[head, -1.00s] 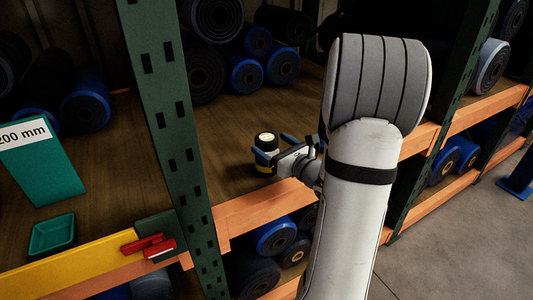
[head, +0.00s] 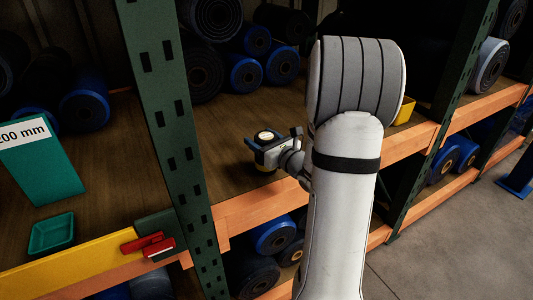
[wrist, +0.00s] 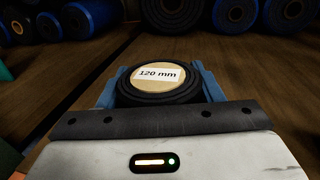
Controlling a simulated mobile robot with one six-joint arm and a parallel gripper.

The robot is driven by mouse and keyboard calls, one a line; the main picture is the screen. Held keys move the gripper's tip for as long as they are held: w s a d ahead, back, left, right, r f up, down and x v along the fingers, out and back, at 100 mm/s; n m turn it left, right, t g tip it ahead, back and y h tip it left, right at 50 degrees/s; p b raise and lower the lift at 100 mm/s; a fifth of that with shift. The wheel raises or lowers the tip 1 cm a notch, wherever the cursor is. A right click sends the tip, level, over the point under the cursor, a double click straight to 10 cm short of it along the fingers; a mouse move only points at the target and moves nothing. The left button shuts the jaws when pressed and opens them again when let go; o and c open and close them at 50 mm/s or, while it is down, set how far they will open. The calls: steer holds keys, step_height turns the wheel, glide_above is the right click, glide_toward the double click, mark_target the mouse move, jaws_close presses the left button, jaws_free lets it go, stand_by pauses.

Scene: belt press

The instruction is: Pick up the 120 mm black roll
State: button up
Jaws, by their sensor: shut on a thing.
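The black roll (wrist: 160,96) stands upright between the two blue fingers of my gripper (wrist: 160,84) in the wrist view. Its pale round end faces up with a white label reading 120 mm. In the head view the roll (head: 265,135) shows its top above my gripper (head: 268,147), with a yellow band near its foot. The gripper is shut on the roll, one finger on each side. The roll is at the shelf board, near its front; I cannot tell whether its base touches the board.
Several black and blue rolls (head: 245,73) lie at the back of the shelf (head: 222,125). A green upright (head: 165,100) stands left of my gripper, and an orange beam (head: 255,207) edges the shelf front. A teal tray (head: 51,234) sits at left. Board around the roll is clear.

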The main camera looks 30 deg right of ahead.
steer(key=c, duration=0.7)
steer(key=shift+o, duration=0.2)
steer(key=shift+r, duration=0.1)
step_height(320, 180, up, 10)
steer(key=shift+f+p, duration=0.1)
steer(key=shift+p, duration=0.8)
